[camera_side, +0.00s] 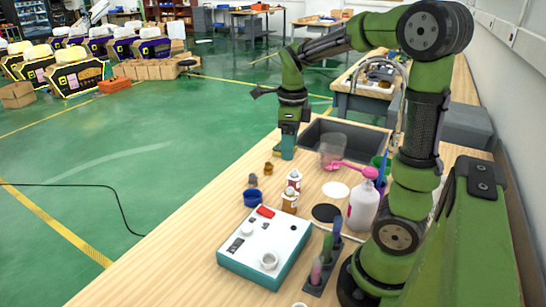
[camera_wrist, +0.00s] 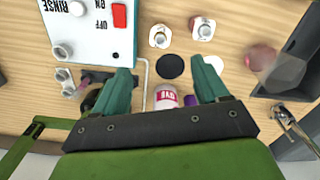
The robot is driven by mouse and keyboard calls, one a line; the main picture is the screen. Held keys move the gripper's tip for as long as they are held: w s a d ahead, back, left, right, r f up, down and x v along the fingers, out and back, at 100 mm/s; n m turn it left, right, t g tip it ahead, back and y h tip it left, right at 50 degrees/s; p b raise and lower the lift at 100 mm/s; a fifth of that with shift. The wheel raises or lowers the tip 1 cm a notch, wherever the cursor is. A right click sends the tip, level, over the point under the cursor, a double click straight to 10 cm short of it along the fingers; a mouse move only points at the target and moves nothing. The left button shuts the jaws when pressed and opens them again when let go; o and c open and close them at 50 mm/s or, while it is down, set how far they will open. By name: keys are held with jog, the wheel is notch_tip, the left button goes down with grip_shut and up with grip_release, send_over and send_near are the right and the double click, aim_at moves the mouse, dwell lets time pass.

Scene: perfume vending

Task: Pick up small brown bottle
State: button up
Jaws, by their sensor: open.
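Two labelled brown bottles with white tops stand on the wooden table in the side view, a nearer one (camera_side: 289,203) and one just behind it (camera_side: 294,180). Two smaller brown items (camera_side: 268,168) (camera_side: 252,181) sit to their left; I cannot tell if they are bottles. My gripper (camera_side: 289,154) hangs pointing down near the sink's left edge, apart from all of these. In the wrist view my gripper (camera_wrist: 163,85) has its teal fingers spread with nothing held. The two bottles show from above there, left (camera_wrist: 159,36) and right (camera_wrist: 203,28), beyond the fingertips.
A white-topped control box (camera_side: 266,243) stands at the front, with a blue cup (camera_side: 253,198) behind it. A clear beaker (camera_side: 332,148) stands by the grey sink (camera_side: 362,137). A white pump bottle (camera_side: 363,207) and black disc (camera_side: 326,213) are to the right. Bare table lies left.

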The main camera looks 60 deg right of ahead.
aim_at(290, 189)
jog(key=f+m, duration=0.1)
jog(key=f, duration=0.4)
jog(key=f+m, duration=0.1)
jog(key=f, duration=0.5)
jog(key=f+m, duration=0.2)
jog(key=f, duration=0.3)
jog(key=shift+s+d+f, duration=0.15)
jog(key=shift+s+f, duration=0.05)
jog(key=c, duration=1.2)
